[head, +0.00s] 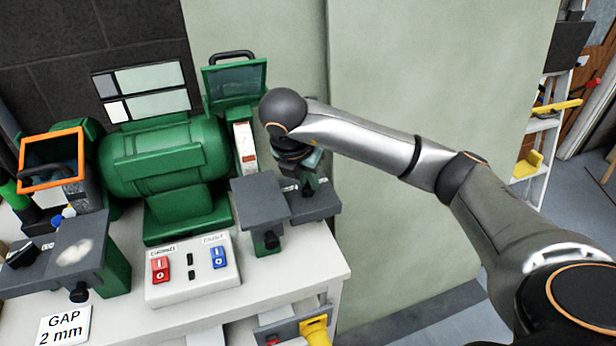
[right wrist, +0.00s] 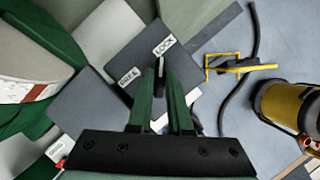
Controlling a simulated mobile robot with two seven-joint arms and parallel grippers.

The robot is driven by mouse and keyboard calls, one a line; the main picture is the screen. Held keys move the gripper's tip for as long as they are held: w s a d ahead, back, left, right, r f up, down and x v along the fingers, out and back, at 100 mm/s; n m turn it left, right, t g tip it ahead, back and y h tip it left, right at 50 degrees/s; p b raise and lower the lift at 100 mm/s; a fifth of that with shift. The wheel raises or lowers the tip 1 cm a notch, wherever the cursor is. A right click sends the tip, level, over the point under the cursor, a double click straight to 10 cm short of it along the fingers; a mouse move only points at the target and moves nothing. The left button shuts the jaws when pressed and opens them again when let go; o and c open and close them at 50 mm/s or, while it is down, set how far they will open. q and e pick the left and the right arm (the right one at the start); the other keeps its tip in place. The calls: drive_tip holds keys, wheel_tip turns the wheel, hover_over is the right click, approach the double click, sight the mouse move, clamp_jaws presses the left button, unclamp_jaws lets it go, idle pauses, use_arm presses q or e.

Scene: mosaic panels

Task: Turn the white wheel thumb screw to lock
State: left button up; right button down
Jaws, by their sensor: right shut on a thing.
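The green bench grinder (head: 165,165) stands on a white-topped bench, and its white wheel (head: 245,146) is at its right end. The wheel also shows at the left of the right wrist view (right wrist: 30,55). Beside it is a dark grey plate with a LOCK label (right wrist: 165,45) and a FREE label (right wrist: 129,77). My right gripper (right wrist: 161,80) is above this plate, its two green fingers shut on the thumb screw (right wrist: 160,66). The screw's visible dark tip points towards LOCK. In the head view my right gripper (head: 300,172) largely hides the screw. My left gripper is not in view.
A grey tool rest (head: 260,202) with a black knob (head: 271,240) is close to my gripper. A switch box (head: 192,270) and a GAP 2 mm sign (head: 64,326) are at the bench front. A yellow bin (right wrist: 290,105) stands on the floor.

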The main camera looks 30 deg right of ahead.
drive_tip(key=c, duration=0.8)
unclamp_jaws()
drive_tip(key=shift+c, duration=0.2)
drive_tip(key=shift+r, duration=0.1)
drive_tip(key=shift+a+r, duration=0.1)
drive_tip(key=shift+r, duration=0.2)
drive_tip(key=p+v, duration=0.4)
drive_tip(key=v, duration=0.7)
drive_tip(key=shift+r, duration=0.35)
drive_tip(key=shift+s+a, duration=0.1)
drive_tip(key=shift+s, duration=0.1)
